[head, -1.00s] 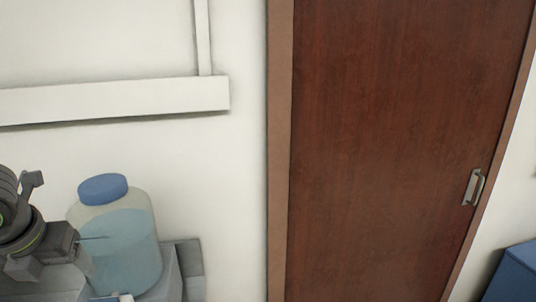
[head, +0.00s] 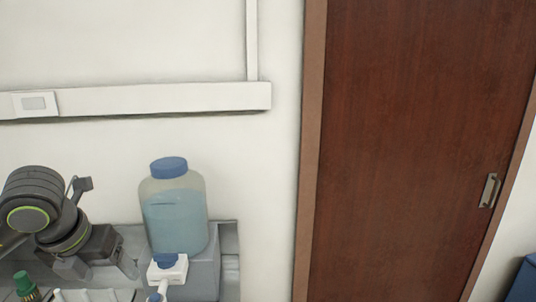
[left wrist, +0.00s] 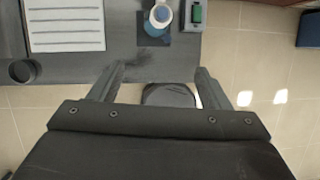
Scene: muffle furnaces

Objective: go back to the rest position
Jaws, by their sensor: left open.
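My left gripper (head: 100,266) is at the lower left of the head view, over the grey bench and left of the blue-capped bottle. In the left wrist view my left gripper (left wrist: 158,80) has its two fingers wide apart, with nothing held between them. The fingertips show over the bench's edge there. My right gripper is in neither view.
A large blue-capped bottle (head: 175,215) of bluish liquid stands on a grey block. A white dispenser-like item (head: 167,268) is in front. A green-capped item (head: 25,284) is at lower left. A striped white panel (left wrist: 65,24) lies on the bench (left wrist: 120,62). A brown door (head: 410,150) is right.

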